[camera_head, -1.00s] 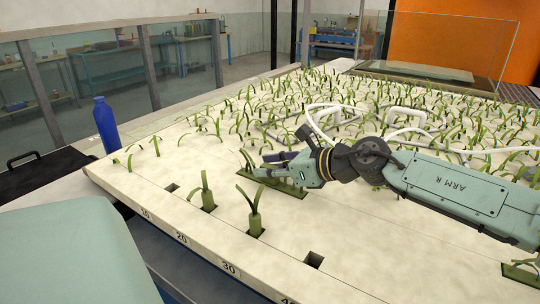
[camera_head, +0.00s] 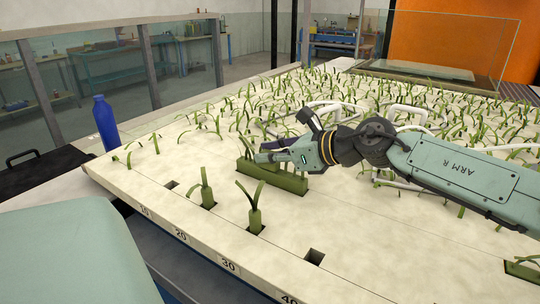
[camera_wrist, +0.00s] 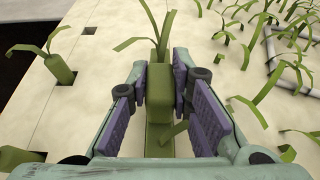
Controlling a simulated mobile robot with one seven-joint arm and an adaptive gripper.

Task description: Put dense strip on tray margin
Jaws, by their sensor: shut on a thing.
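The dense strip (camera_head: 292,182) is a long green block with narrow leaves at its left end, over the pale tray (camera_head: 350,235). Its side wall shows in the head view; I cannot tell how far its underside is above the tray. My gripper (camera_head: 262,157) is over its left part. In the wrist view the strip (camera_wrist: 159,105) runs between the purple finger pads of my gripper (camera_wrist: 161,80), which is shut on it. The tray margin (camera_head: 170,225) is the numbered front edge at the lower left.
Two single green plugs (camera_head: 207,195) (camera_head: 255,220) stand in slots in front of the strip. Empty square slots (camera_head: 314,257) (camera_head: 171,185) lie nearby. Many seedlings and white handled frames (camera_head: 405,112) fill the back. A blue bottle (camera_head: 105,124) stands beyond the left edge.

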